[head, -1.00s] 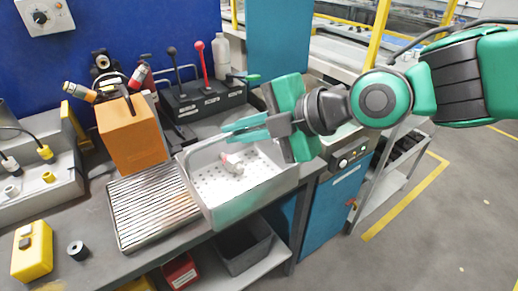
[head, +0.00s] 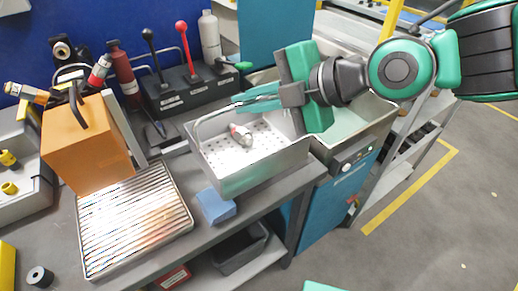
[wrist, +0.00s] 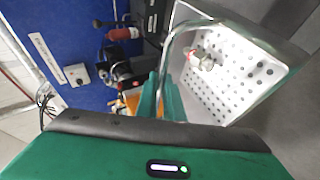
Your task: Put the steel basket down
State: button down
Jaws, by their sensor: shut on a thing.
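The steel basket (head: 262,176) is a pale metal tub with a perforated floor and a thin bail handle (head: 212,112). It hangs from my gripper (head: 262,98), which is shut on the handle. A small red and silver part (head: 241,136) lies inside the basket. The basket is over the bench's right part, beside the ribbed tray (head: 135,222); I cannot tell whether its underside touches anything. In the wrist view, the basket (wrist: 232,78) is at the right, the handle arching beside my green fingers (wrist: 160,98).
A blue block (head: 215,207) lies on the bench below the basket's front left corner. An orange box (head: 85,145) stands left, and a lever panel (head: 195,92) and bottles stand behind. A blue machine with an open basin (head: 345,125) is right. The bench's front edge is close.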

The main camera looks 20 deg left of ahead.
jog(key=shift+a, duration=0.2)
jog(key=shift+w+f, duration=0.15)
jog(key=w+f, duration=1)
jog(key=w, duration=0.1)
jog(key=shift+a+f, duration=0.4)
jog(key=shift+a, duration=0.05)
jog(key=c, duration=1.9)
grip_release()
